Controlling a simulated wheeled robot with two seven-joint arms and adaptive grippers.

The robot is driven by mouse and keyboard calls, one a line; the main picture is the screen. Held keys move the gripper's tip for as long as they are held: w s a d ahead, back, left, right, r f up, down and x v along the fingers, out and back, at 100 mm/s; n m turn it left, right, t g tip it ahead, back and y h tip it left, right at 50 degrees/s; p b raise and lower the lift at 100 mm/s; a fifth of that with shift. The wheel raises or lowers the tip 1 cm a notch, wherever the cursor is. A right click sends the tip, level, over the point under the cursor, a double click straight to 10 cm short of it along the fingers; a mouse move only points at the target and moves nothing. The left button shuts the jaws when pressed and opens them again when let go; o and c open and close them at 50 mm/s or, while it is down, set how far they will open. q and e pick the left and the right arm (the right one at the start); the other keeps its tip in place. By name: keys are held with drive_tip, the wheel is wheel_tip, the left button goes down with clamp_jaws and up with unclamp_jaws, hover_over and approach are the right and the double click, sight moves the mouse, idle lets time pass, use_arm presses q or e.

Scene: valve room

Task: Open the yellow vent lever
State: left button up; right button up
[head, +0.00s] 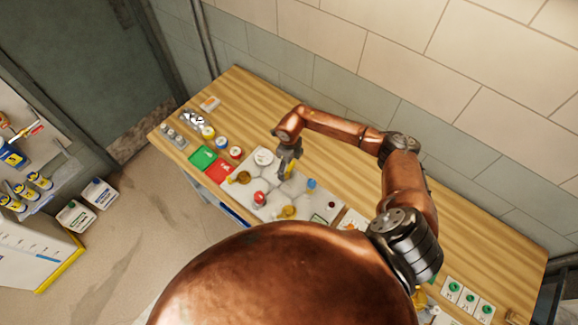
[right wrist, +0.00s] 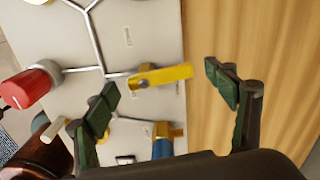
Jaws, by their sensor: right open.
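The yellow vent lever (right wrist: 165,76) is a flat yellow bar on a brass-coloured body, mounted on the pale valve panel (head: 325,205). In the right wrist view it points right, towards the panel's edge. My right gripper (right wrist: 165,88) is open, with one green-padded finger on each side of the lever's line. No contact shows. In the head view the right gripper (head: 288,165) is over the panel's back part and hides much of the lever. My left gripper is not in view.
A red knob (right wrist: 32,88) is left of the lever, and a blue-handled valve (right wrist: 163,146) is below it in the right wrist view. Green (head: 203,158) and red (head: 220,171) trays lie left of the panel. The wooden bench (head: 475,235) has bare room behind and right.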

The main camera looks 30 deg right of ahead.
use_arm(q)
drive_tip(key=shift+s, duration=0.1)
use_arm(e)
drive_tip(key=shift+c, duration=0.4)
drive_tip(key=c, duration=1.1)
drive_tip(key=shift+d+m+b, duration=0.1)
drive_tip(key=shift+m+b, duration=0.3)
drive_tip(key=shift+b, duration=0.05)
drive_tip(key=shift+s+m+b, duration=0.2)
drive_tip(key=shift+m+b, duration=0.15)
drive_tip(key=shift+m, duration=0.15)
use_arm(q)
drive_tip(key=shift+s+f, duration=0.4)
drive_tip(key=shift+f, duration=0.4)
use_arm(e)
drive_tip(key=o, duration=1.2)
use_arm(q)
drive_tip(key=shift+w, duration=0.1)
